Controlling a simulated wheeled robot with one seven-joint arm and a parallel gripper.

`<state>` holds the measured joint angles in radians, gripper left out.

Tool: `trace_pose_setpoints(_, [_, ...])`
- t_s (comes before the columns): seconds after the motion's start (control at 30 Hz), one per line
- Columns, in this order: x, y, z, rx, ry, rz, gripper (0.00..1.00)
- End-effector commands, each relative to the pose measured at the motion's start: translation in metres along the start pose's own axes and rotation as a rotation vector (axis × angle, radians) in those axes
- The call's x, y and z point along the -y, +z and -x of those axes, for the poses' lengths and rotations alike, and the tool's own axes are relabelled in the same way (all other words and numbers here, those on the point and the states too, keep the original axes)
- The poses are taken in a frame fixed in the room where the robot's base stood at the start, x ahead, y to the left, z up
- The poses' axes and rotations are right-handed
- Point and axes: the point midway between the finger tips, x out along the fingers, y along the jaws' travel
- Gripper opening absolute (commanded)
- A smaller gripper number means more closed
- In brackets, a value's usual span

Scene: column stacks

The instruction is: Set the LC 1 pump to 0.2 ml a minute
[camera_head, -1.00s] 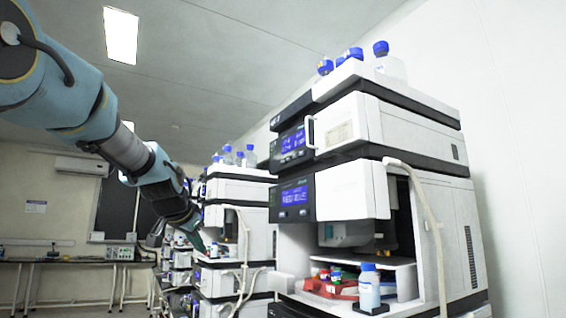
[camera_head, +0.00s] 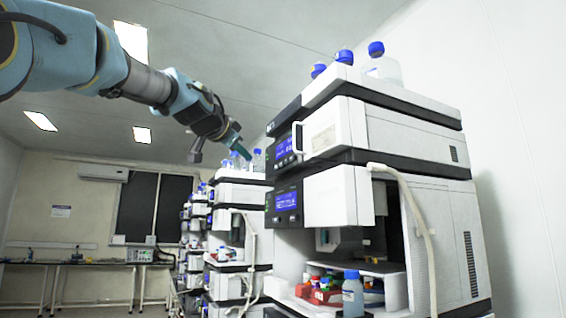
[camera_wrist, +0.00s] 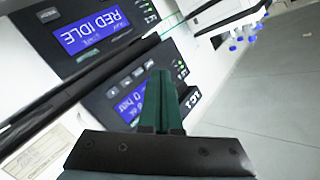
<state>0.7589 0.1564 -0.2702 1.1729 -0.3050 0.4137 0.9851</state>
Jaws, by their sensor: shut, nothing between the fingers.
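The LC 1 pump is the upper white unit (camera_head: 335,128) of the near column stack, with a dark front panel and a blue display (camera_head: 285,147). In the wrist view, which is upside down, its panel carries the "LC 1" label (camera_wrist: 194,98), small buttons and a blue display (camera_wrist: 127,104). That display is partly hidden by my fingers, and only a "0" reads clearly. My gripper (camera_head: 241,151) is left of the pump panel, with its green fingers shut and empty. In the wrist view the fingertips (camera_wrist: 160,75) overlap the panel between display and label; contact cannot be told.
The unit below has a blue display reading "RED IDLE" (camera_wrist: 92,30). Blue-capped bottles (camera_head: 376,60) stand on top of the stack. A pale hose (camera_head: 413,205) hangs down its front. More stacks (camera_head: 238,225) stand behind to the left.

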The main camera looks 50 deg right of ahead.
Motion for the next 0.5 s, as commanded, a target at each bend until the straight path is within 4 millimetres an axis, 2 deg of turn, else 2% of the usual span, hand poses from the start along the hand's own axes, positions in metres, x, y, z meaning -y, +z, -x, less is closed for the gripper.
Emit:
trace_pose_setpoints(0.27, [-0.001,-0.002,-0.002,0.002,0.0,0.0,0.0])
trace_pose_setpoints(0.5, [-0.011,-0.019,-0.018,0.002,0.004,0.001,0.0])
